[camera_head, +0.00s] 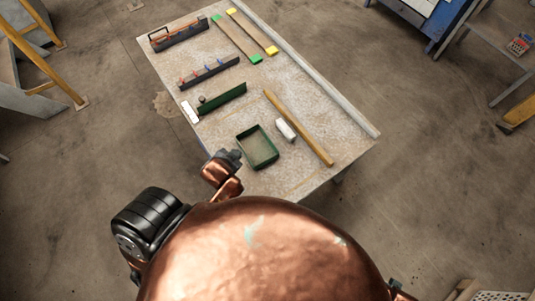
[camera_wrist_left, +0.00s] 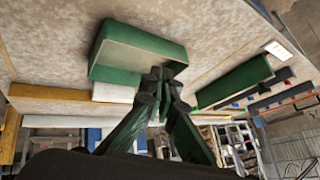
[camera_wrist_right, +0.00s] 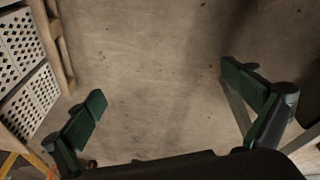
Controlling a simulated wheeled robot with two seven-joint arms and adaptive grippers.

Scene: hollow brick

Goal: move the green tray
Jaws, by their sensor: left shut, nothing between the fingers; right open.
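The green tray (camera_head: 258,150) is a shallow, open, empty-looking box on the near part of the table. In the left wrist view, the tray (camera_wrist_left: 135,52) fills the upper middle. My left gripper (camera_head: 234,158) is shut at the tray's left side. In the left wrist view, its fingertips (camera_wrist_left: 160,76) are together in front of the tray's corner; I cannot tell whether they touch it. My right gripper (camera_wrist_right: 165,100) is open and empty above bare floor, away from the tray. In the head view it is not clearly visible.
Right of the tray lie a white block (camera_head: 285,129) and a long wooden bar (camera_head: 300,129). Beyond it are a long green holder (camera_head: 222,99), a tool rack (camera_head: 210,73) and boards (camera_head: 236,40). Perforated crates (camera_wrist_right: 25,65) stand left in the right wrist view.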

